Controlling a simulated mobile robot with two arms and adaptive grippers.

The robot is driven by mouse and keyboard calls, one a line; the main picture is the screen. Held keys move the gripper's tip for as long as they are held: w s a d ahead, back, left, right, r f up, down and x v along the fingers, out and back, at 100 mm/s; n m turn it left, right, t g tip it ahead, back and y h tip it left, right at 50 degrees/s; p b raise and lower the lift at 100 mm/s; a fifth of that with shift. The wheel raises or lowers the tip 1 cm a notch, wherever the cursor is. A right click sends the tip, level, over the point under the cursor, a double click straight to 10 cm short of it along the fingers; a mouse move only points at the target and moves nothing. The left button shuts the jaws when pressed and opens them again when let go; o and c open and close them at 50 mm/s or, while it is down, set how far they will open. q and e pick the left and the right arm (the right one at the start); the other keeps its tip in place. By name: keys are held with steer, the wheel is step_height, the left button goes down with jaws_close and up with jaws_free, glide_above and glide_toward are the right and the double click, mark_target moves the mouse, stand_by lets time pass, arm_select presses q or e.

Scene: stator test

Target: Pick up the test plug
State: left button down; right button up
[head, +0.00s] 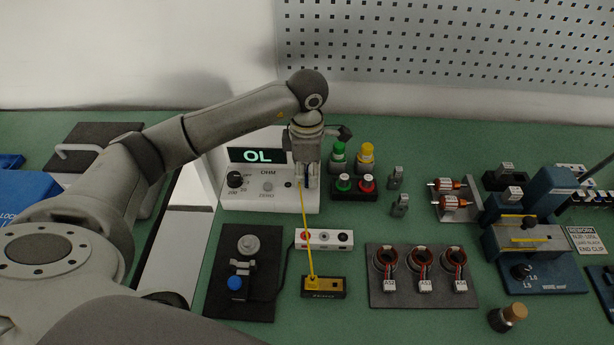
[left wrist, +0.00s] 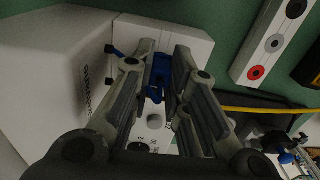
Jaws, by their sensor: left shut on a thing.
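My left gripper (head: 307,180) points down in front of the white ohm meter (head: 230,196), whose display reads OL. In the left wrist view the fingers (left wrist: 160,82) are closed around a small blue piece (left wrist: 158,72); I cannot tell whether it is the test plug. A yellow lead (head: 306,235) runs from beside the gripper to a yellow block (head: 312,283) on a small black holder (head: 335,289). The yellow lead also shows in the left wrist view (left wrist: 270,112). The lead's upper end is hidden by the fingers. My right gripper is not in view.
A white terminal strip (head: 325,239) lies just in front of the gripper. Green, yellow and red knobs (head: 354,183) stand right of the meter. Several wound stators sit on a grey tray (head: 424,298). A dark plate with a blue knob (head: 235,283) is at left.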

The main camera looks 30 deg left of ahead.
arm_select(q)
steer(key=s+d+r+b, duration=0.2)
steer(key=s+d+r, duration=0.3)
steer(key=s+r, duration=0.7)
steer(key=shift+s+d, duration=0.15)
steer(key=shift+s, duration=0.35)
steer(key=shift+b, duration=0.4)
